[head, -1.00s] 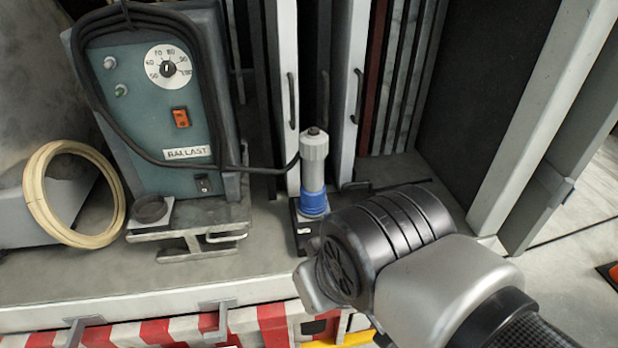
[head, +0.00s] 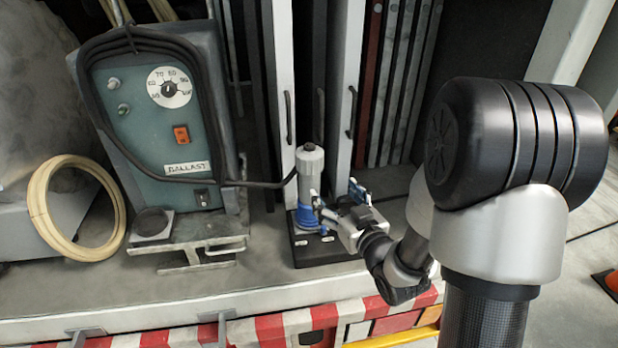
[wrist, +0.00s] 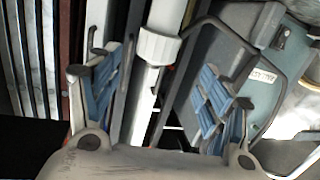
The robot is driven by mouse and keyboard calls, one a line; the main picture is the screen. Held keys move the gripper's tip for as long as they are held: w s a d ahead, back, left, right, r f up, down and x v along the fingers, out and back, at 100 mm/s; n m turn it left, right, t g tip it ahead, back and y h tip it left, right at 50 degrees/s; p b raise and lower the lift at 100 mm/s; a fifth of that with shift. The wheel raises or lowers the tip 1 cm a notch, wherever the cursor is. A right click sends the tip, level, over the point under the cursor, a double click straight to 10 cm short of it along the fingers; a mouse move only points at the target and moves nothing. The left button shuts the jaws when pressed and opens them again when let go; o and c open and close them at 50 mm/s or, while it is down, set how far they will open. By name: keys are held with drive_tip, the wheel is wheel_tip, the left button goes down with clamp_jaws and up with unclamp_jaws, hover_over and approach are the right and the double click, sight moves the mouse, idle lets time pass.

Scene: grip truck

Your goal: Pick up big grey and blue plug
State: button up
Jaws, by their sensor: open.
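The big grey and blue plug (head: 309,172) stands upright in the head view, grey above and blue at the bottom, on a black base (head: 322,251) on the truck bed. My gripper (head: 337,194) is open and empty, low and to the right of the plug. Its left finger overlaps the plug's lower edge in the picture; I cannot tell whether they touch. In the wrist view, the blue-padded fingers of my gripper (wrist: 162,98) are spread wide. A pale cylinder with a wider collar, apparently the plug (wrist: 160,46), shows beyond and between them.
A teal ballast box (head: 150,140) stands left of the plug, with a black cable (head: 255,184) running toward the plug's upper part. A cream ring (head: 42,215) leans farther left. Pale upright posts with handles (head: 341,100) stand close behind. Bare bed lies in front.

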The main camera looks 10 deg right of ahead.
sight(317, 165)
drive_tip(key=shift+o, duration=1.3)
drive_tip(key=shift+s+d+t, duration=0.35)
drive_tip(key=shift+d+t, duration=0.05)
drive_tip(key=shift+d, duration=0.05)
drive_tip(key=w, duration=0.4)
drive_tip(key=w+a, duration=0.1)
drive_tip(key=w, duration=0.3)
drive_tip(key=w+a, duration=0.1)
drive_tip(key=w, duration=0.3)
drive_tip(key=shift+a, duration=0.15)
drive_tip(key=shift+w+a+r+b, duration=0.15)
drive_tip(key=shift+w+a+b, duration=0.1)
drive_tip(key=shift+w, duration=0.6)
drive_tip(key=shift+w+a+r+b, duration=0.1)
drive_tip(key=shift+w+a, duration=0.1)
drive_tip(key=shift+w, duration=0.6)
drive_tip(key=shift+w+a+r+b, duration=0.15)
drive_tip(key=shift+w+a+b, duration=0.1)
drive_tip(key=shift+w, duration=0.6)
drive_tip(key=c, duration=2)
drive_tip(key=shift+r, duration=0.1)
clamp_jaws()
